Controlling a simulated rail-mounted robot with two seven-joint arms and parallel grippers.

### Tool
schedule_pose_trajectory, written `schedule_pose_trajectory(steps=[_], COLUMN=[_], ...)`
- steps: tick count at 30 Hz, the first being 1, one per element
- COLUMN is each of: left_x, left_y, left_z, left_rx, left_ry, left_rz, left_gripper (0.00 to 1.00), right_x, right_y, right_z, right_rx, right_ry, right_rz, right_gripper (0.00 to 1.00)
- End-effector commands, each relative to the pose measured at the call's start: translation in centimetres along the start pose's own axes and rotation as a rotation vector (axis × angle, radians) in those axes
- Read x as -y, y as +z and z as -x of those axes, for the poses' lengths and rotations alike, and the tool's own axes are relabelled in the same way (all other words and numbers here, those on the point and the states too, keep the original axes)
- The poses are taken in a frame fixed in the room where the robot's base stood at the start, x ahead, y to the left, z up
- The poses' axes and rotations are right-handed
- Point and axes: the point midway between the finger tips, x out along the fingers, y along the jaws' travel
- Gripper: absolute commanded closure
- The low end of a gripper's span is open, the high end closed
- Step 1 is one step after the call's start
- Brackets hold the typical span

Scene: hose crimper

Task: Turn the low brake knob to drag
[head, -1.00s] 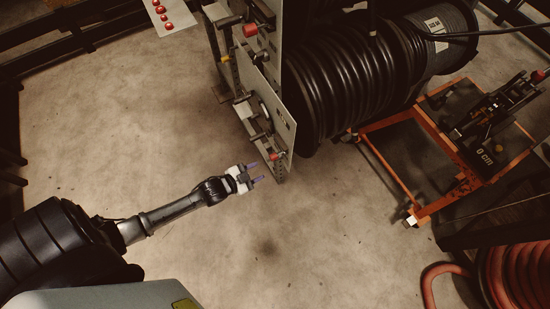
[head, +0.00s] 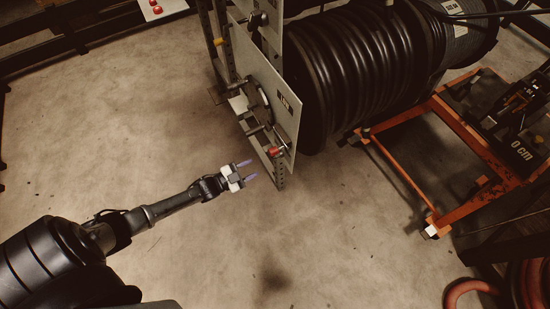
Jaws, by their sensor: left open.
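The lower grey panel (head: 272,92) stands at the front of the reel rack and carries a small dark label (head: 290,103), which looks like "LOW" but is hard to read. A small red knob (head: 274,152) sits near the panel's bottom edge. A dark round fitting (head: 257,98) is on the panel's left side. Which of these is the low brake knob, and its setting, I cannot tell for sure. My left gripper (head: 248,170) is open and empty, with its two purple-tinted fingers apart. In the picture it is just left of and below the red knob, not touching it. My right gripper is not in view.
A large black hose reel (head: 365,75) is right of the panel. An orange wheeled frame (head: 455,150) marked "0 cm" stands further right, and a red hose coil (head: 535,285) is at bottom right. The concrete floor (head: 200,130) around my left arm is clear.

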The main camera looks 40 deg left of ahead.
Motion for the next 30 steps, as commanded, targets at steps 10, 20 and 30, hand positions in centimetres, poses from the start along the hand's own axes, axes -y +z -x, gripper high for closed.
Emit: schedule_pose_trajectory(steps=[10, 20, 30], left_x=[-0.1, -0.1, -0.1], left_y=[0.2, 0.1, 0.0], left_z=[-6.5, -9.9, -10.4], left_rx=[-0.003, -0.001, 0.001], left_ry=[-0.001, 0.000, 0.000], left_rz=[0.000, 0.000, 0.001], left_gripper=[0.58, 0.58, 0.58], right_x=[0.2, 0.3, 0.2], right_y=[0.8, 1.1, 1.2], right_z=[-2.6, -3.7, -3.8], right_rx=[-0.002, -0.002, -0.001], right_ry=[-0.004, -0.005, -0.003], right_rz=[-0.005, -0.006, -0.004], right_gripper=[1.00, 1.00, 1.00])
